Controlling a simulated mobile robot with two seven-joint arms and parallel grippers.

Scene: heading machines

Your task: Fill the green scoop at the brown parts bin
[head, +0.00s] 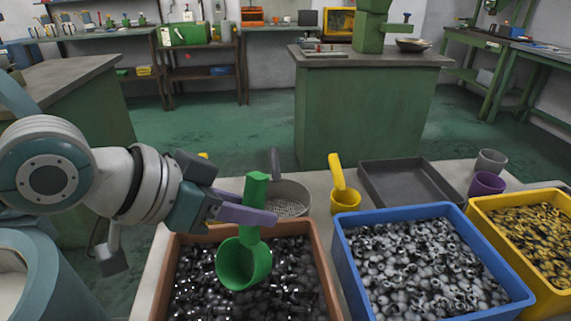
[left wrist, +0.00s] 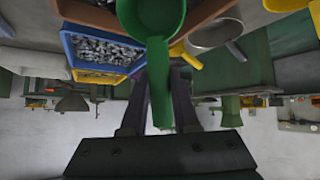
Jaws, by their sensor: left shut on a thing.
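The green scoop (head: 240,265) hangs over the brown parts bin (head: 328,280), with its handle up toward the back. I see only bare green inside its cup. I cannot tell whether the cup touches the parts. The bin holds dark, shiny small metal parts. My left gripper (head: 258,210) is shut on the scoop's handle, with purple fingers around it. In the left wrist view the scoop (left wrist: 158,75) runs between the fingers, its cup at the top edge, and the brown bin (left wrist: 205,15) is partly hidden behind it. My right gripper is not in view.
To the right stand a blue bin (head: 352,262) of grey parts and a yellow bin (head: 540,285). Behind are a grey scoop (head: 288,190), a yellow scoop (head: 345,197), an empty dark tray (head: 410,183), a purple cup (head: 486,184) and a grey cup (head: 490,161).

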